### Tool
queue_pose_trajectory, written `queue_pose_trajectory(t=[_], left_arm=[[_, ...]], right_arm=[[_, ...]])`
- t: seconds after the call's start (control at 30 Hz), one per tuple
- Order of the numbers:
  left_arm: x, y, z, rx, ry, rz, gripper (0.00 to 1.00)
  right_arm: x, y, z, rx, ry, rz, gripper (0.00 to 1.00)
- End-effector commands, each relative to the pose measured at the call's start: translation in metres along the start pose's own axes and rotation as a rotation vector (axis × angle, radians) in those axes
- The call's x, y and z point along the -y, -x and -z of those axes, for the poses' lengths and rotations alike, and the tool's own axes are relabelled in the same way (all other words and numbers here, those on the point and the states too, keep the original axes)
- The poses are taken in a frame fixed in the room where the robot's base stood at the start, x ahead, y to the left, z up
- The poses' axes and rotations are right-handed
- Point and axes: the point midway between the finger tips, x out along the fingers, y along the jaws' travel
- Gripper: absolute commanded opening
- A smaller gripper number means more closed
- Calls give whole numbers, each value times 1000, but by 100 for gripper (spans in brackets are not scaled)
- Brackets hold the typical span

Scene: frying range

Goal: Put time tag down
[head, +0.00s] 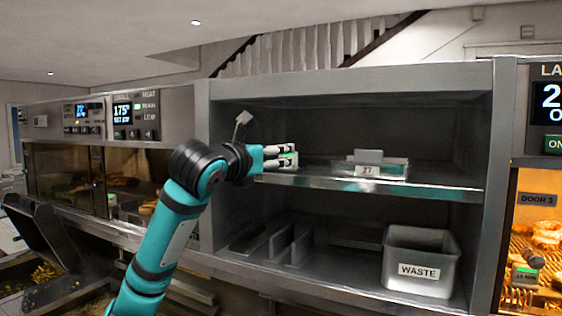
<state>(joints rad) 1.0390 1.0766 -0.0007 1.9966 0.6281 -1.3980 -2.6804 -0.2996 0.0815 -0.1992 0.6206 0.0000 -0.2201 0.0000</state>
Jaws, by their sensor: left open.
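My left gripper (283,158) reaches into the upper shelf from the left, its fingers pointing right and parted. A small pale piece with a green strip (289,155) shows between or just behind its fingertips; it may be a time tag, and I cannot tell whether it touches the fingers or the shelf. The upper shelf (430,184) is metal. Another tag with a green top (525,277) stands in the lit cabinet at the far right. My right gripper is not in view.
A clear-sided holder (393,170) with a numbered white label stands on the upper shelf, right of the gripper. Below are a grey WASTE bin (420,250) and upright dividers (300,245). The right part of the upper shelf is bare.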

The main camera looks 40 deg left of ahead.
Motion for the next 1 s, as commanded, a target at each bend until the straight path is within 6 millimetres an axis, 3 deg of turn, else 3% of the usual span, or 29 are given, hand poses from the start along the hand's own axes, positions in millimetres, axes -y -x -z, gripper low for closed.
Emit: queue_pose_trajectory(t=[0.1,0.3,0.87,1.0], left_arm=[[0,19,1,3,-2,-1,66],[0,32,1,-1,-1,0,66],[0,32,0,-1,0,0,66],[0,32,-15,0,0,0,66]], right_arm=[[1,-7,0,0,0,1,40],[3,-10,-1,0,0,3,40],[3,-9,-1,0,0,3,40],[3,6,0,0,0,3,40]])
